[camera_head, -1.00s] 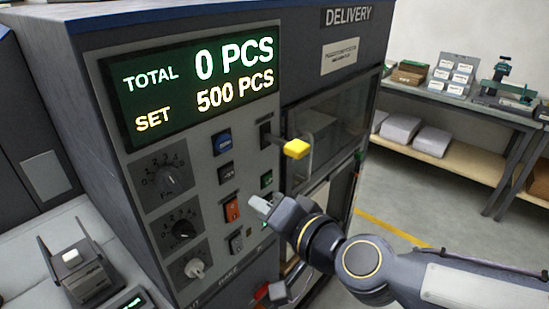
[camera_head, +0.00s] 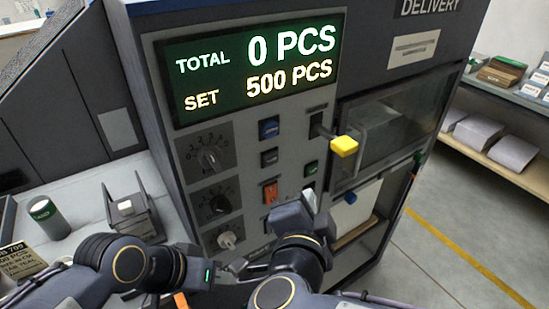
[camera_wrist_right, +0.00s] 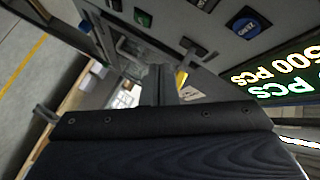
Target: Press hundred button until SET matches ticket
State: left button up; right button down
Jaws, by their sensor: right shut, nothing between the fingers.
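The display (camera_head: 250,72) on the machine reads TOTAL 0 PCS and SET 500 PCS. Below it are a blue button (camera_head: 269,128), a dark button (camera_head: 269,158), an orange switch (camera_head: 270,192) and a green button (camera_head: 310,168). Their small labels are too blurred to tell which is the hundred button. A ticket (camera_head: 22,262) at the lower left is cut off by the picture edge; only part of its text shows. My right gripper (camera_head: 308,200) is shut and empty in front of the panel, right of the orange switch. My left gripper (camera_head: 228,272) is low before the panel, its jaws unclear.
A lever with a yellow knob (camera_head: 343,146) sticks out right of the buttons. Three dials, one being the black dial (camera_head: 214,204), line the panel's left side. A small device (camera_head: 131,212) and a dark canister (camera_head: 48,218) stand on the left ledge. Open floor lies right.

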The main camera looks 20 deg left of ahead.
aim_at(278, 159)
jog(key=w+a, duration=0.5)
jog(key=a, duration=0.2)
jog(key=shift+w, duration=0.2)
jog(key=shift+p, duration=0.3)
dwell(1.7)
jog(key=shift+w+a, duration=0.25)
jog(key=shift+a, duration=0.05)
jog(key=shift+w+a+p, duration=0.3)
jog(key=shift+a+p, duration=0.05)
jog(key=shift+p, duration=0.05)
dwell(0.8)
jog(key=shift+s, duration=0.1)
jog(key=shift+s+d, duration=0.45)
jog(key=shift+d, duration=0.2)
